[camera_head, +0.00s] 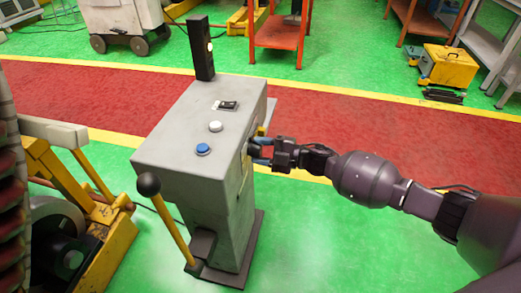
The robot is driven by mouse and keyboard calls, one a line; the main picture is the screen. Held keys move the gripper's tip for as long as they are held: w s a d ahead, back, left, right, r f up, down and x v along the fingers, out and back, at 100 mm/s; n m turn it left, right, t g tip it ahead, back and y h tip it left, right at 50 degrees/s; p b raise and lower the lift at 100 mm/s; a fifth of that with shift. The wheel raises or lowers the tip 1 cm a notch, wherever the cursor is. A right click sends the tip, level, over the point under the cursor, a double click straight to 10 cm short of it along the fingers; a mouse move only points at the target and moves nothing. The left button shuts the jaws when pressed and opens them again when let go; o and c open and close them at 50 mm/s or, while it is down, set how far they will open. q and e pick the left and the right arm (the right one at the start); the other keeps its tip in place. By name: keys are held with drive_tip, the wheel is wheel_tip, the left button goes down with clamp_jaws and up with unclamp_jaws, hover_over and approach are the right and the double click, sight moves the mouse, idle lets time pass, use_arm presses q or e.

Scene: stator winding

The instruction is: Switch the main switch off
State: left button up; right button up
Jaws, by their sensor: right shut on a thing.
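A grey control cabinet (188,137) stands upright in the middle of the view. On its top are a blue button (203,149), a white button (215,126) and a small black rocker switch (228,105). My right gripper (258,149) reaches in from the right to the cabinet's right side. It is shut on a dark part there, seemingly the main switch (252,150), with a bit of yellow beside it. The switch is mostly hidden by the fingers and seen edge-on, so its position cannot be told. My left gripper is not in view.
A black post (201,48) rises from the cabinet's back edge. A yellow lever with a black knob (149,185) stands at its front left. Yellow and grey machinery (90,220) is at the left. The green floor (350,245) at the right is free below my arm.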

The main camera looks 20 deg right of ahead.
drive_tip(key=n, duration=0.5)
drive_tip(key=shift+f, duration=0.1)
drive_tip(key=shift+n+b, duration=0.3)
idle(0.4)
drive_tip(key=o, duration=0.9)
drive_tip(key=p+v, duration=0.1)
drive_tip(key=v, duration=0.9)
drive_tip(key=shift+s+d, duration=0.3)
